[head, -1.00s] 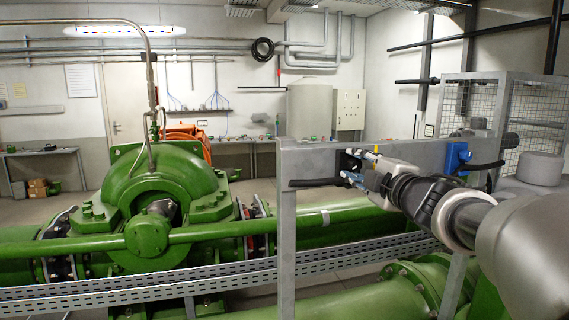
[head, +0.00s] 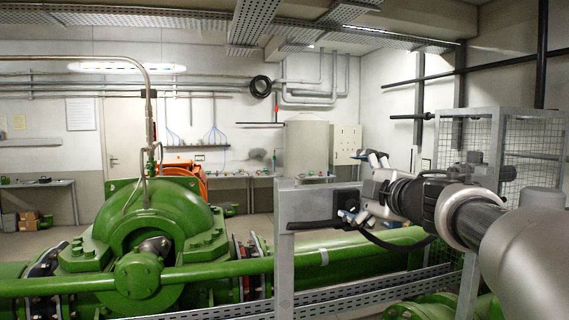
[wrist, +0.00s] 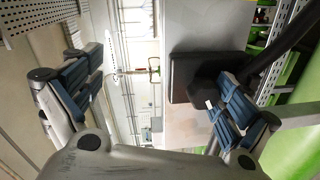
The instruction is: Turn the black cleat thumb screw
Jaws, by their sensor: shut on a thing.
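My gripper (wrist: 155,88) has its two blue-padded fingers spread wide, with a clear gap between them in the wrist view. One finger is at the left, away from everything. The other is at the right, overlapping the dark knob (wrist: 202,92), which looks like the black cleat thumb screw; whether they touch is unclear. The knob sits on a black block (wrist: 181,72) on a grey plate (wrist: 205,30).
A black cable or bar (head: 390,243) runs from the block under my wrist. The grey frame post (head: 284,265) stands below the plate. Green pump pipework (head: 150,215) is at the left, and a wire mesh cage (head: 530,145) is at the right.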

